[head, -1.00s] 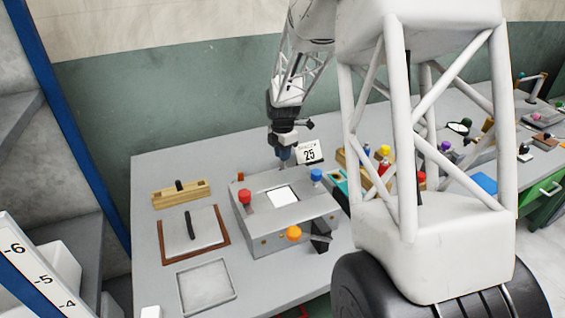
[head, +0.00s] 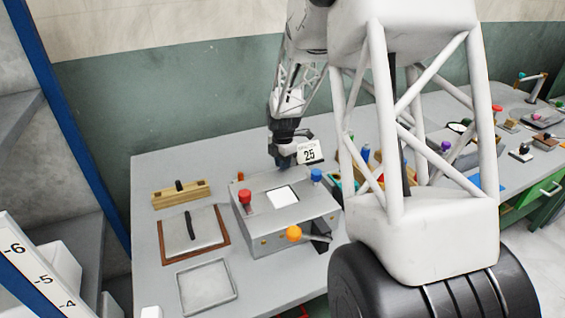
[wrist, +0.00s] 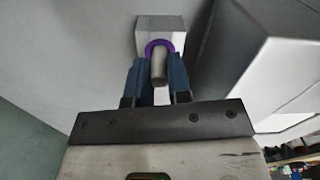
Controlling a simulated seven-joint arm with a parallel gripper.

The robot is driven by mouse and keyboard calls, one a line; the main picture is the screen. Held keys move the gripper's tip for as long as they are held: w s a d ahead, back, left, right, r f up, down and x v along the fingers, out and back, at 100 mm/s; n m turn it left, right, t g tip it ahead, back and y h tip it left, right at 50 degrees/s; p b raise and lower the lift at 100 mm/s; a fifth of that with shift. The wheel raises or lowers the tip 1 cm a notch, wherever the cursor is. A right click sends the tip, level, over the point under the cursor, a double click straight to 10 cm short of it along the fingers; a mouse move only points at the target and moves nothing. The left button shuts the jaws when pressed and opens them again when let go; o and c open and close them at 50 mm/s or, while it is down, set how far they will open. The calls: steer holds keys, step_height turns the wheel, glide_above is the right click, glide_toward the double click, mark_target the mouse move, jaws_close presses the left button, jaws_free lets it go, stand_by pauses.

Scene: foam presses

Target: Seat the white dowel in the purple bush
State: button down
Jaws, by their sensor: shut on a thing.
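My gripper (head: 284,161) is low behind the grey press box in the head view. In the wrist view its two blue fingers (wrist: 160,82) are shut on the white dowel (wrist: 159,66), which looks pale grey in shade. The purple bush (wrist: 149,45) shows as a ring on a pale grey block (wrist: 160,24) just beyond the fingertips. The dowel's far end overlaps the ring in the picture; I cannot tell whether it is inside the bush or just in front of it. The bush and dowel cannot be made out in the head view.
The grey press box (head: 290,222) with red, blue and orange knobs stands right in front of my gripper. A card marked 25 (head: 310,153) is close on its right. A wooden block (head: 181,195) and a framed plate (head: 194,242) lie to the left.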

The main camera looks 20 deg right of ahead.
steer(key=c, duration=1.1)
jaws_free()
steer(key=shift+o, duration=0.2)
steer(key=shift+r, duration=0.1)
step_height(320, 180, up, 12)
